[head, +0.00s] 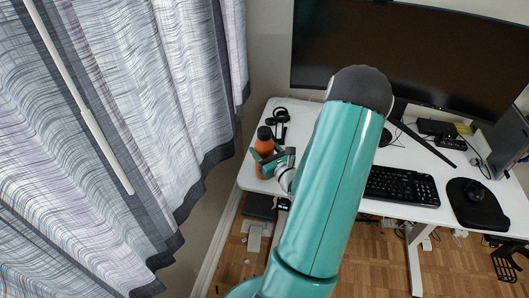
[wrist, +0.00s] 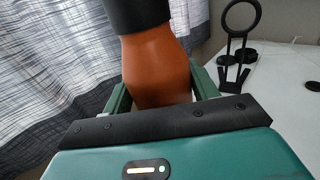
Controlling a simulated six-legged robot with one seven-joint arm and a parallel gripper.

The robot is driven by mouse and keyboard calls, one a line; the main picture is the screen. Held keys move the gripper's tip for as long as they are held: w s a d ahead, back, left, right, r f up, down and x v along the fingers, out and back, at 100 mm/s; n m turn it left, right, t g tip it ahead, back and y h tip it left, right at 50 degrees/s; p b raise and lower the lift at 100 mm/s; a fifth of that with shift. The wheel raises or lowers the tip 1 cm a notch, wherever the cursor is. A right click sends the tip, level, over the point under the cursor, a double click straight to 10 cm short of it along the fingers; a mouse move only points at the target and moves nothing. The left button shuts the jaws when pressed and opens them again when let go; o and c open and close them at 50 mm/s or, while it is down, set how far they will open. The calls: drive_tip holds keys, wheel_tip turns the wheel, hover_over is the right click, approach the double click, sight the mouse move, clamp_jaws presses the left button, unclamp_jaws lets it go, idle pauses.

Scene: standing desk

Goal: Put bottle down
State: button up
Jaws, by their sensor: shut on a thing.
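An orange bottle with a black cap (head: 264,144) is at the left end of the white desk (head: 250,173) in the head view. It fills the upper middle of the wrist view (wrist: 157,65), where its black cap runs out of the top edge. My gripper (head: 272,160) is shut on the bottle, with one green finger on each side of it. The bottle looks close to upright. Its base is hidden by my gripper, so I cannot tell whether it touches the desk.
A black stand with a ring top (wrist: 240,40) is right of the bottle. A keyboard (head: 402,185), a mouse on a black pad (head: 476,204) and a large monitor (head: 420,50) are further right. Curtains (head: 130,120) hang close on the left.

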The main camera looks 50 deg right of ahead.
drive_tip(key=shift+f, duration=0.65)
drive_tip(key=o, duration=1.6)
drive_tip(key=shift+f, duration=0.1)
drive_tip(key=shift+s+a, duration=0.1)
drive_tip(key=shift+s, duration=0.15)
drive_tip(key=v, duration=1.1)
drive_tip(key=shift+s, duration=0.25)
